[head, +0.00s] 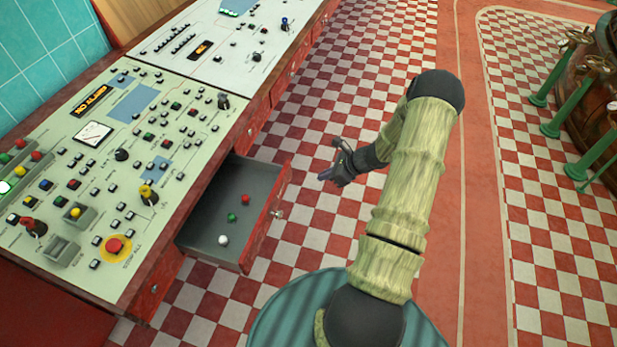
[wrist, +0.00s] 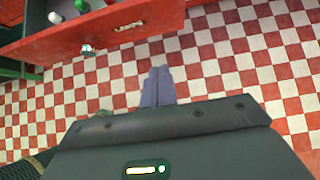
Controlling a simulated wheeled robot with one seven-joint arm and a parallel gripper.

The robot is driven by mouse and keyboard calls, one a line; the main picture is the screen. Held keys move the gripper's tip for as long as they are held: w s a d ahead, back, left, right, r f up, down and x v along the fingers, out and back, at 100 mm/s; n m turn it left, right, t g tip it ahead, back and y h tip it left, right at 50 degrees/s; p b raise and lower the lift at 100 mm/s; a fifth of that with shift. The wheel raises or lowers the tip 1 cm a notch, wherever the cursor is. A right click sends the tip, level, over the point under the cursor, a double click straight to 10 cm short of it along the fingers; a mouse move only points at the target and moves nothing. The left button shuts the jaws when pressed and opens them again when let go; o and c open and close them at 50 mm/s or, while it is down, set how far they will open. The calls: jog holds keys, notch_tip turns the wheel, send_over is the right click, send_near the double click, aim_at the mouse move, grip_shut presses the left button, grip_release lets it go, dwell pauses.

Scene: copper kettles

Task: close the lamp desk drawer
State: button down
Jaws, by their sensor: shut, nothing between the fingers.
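The lamp desk drawer (head: 262,225) is pulled out from under the control desk in the head view, its red front facing my arm. A small pale knob (head: 278,213) sits on that front.
The control desk (head: 165,100) with buttons and levers fills the left side of the head view. Other shut red drawers (head: 255,118) line its front. The checkered floor (head: 365,60) is clear beside the desk. Green posts (head: 563,115) and a copper vessel stand at the far right.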

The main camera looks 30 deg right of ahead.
aim_at(286, 183)
jog(key=shift+w+a+r+p+x, duration=0.3)
jog(key=shift+p+x, duration=0.2)
jog(key=shift+x, duration=1.55)
jog(key=shift+w+a+r+p+x, duration=0.15)
jog(key=shift+r+p+x, duration=0.3)
jog(key=shift+x, duration=1.6)
jog(key=shift+w+a+r+p+x, duration=0.25)
jog(key=shift+p+x, duration=0.3)
jog(key=shift+x, duration=1.5)
